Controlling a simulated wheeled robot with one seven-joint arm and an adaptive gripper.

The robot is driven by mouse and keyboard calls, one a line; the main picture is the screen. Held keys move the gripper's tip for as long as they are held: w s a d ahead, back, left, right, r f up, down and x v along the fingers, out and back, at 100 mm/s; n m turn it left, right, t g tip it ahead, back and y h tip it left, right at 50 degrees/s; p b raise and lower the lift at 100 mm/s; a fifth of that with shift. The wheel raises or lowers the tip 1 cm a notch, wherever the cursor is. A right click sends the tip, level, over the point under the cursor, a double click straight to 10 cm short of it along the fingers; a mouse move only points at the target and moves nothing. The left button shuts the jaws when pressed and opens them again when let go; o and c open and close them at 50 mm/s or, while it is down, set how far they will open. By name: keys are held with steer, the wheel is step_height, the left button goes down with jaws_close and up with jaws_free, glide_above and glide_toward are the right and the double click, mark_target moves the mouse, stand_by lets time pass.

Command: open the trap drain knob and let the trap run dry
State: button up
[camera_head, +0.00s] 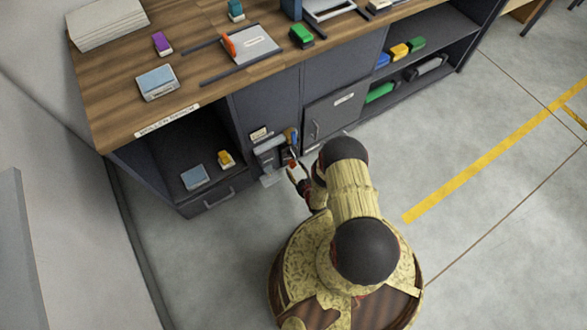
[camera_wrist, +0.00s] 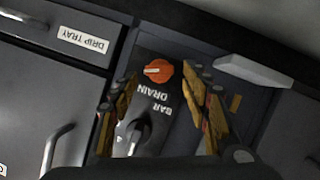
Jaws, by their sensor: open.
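The orange drain knob (camera_wrist: 158,71) shows in the wrist view on a dark panel (camera_wrist: 150,100) with the words BAR and DRAIN, upside down in this view. A second, black and silver knob (camera_wrist: 135,135) sits on the same panel, nearer my wrist. My gripper (camera_wrist: 160,82) is open, its wood-coloured fingers to the left and right of the panel. The orange knob lies between the fingertips; I see no grip on it. In the head view my gripper (camera_head: 294,172) is low at the bench front, beside a small grey unit (camera_head: 268,152); my arm partly hides this area.
A pale ledge (camera_wrist: 255,72) juts out at right. The bench (camera_head: 200,80) carries small coloured items; open shelves flank the unit. Floor (camera_head: 480,200) right of me is clear.

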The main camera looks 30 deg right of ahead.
mark_target(293, 164)
steer(key=shift+b+x, duration=0.3)
steer(key=shift+x, duration=0.85)
steer(key=shift+c, duration=1.1)
steer(key=c, duration=0.9)
steer(key=shift+d+m+y, duration=0.25)
steer(key=shift+m+y, duration=0.05)
steer(key=shift+m, duration=0.3)
steer(key=shift+c, duration=0.2)
steer(key=shift+m+y, duration=0.7)
steer(key=shift+m, duration=0.3)
steer(key=o, duration=1.2)
steer(key=shift+c, duration=0.2)
